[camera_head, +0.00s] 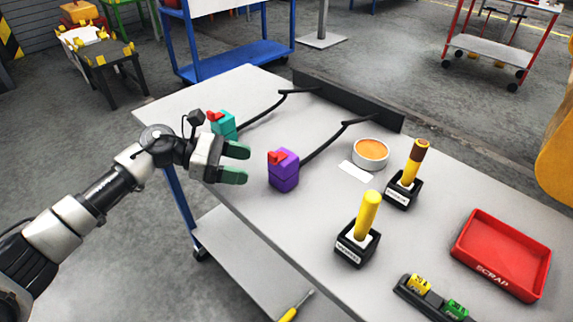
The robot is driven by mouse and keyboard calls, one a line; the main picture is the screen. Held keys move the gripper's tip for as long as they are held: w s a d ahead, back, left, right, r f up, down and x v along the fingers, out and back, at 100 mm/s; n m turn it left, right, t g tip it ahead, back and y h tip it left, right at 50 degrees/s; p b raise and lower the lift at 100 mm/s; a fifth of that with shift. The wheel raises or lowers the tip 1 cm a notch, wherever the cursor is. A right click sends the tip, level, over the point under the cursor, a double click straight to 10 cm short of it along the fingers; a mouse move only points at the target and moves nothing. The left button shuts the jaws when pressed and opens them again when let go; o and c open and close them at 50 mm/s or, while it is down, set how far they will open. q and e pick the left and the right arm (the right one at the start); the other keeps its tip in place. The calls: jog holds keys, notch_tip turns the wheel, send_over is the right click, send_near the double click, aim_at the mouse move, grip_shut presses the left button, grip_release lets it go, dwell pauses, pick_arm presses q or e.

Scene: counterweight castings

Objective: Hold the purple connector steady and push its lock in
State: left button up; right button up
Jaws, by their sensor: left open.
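The purple connector (284,174) stands upright on the grey table, with a black cable running from it to the back rail. Its red lock (277,156) sits on top and sticks out towards the left; how deep it sits is hard to tell. My left gripper (238,164) is open and empty. Its two green-tipped fingers point right at the purple connector, with a gap between them and it. A teal connector (223,126) with its own red lock (213,116) stands behind my left gripper, partly hidden by it. My right gripper is not in view.
Right of the purple connector are an orange-filled bowl (370,153), a white card (355,171) and two yellow-handled tools in black holders (357,243) (403,189). A red scrap tray (502,255) and a black block rack (432,299) lie further right. The table's front-left edge is clear.

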aim_at(273, 183)
pick_arm(q)
jog(key=p+x, duration=0.1)
jog(key=x, duration=0.3)
jog(key=shift+d+r, duration=0.1)
jog(key=shift+d, duration=0.05)
jog(key=b+x, duration=0.1)
jog(key=x, duration=0.2)
jog(key=shift+f+b, duration=0.25)
jog(key=shift+b, duration=0.15)
jog(key=shift+d, duration=0.6)
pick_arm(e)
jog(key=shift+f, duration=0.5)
pick_arm(q)
jog(key=c, duration=0.9)
grip_shut()
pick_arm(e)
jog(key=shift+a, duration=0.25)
pick_arm(q)
jog(key=shift+c, duration=1.3)
grip_release()
jog(key=o, duration=1.4)
jog(key=shift+o, duration=0.6)
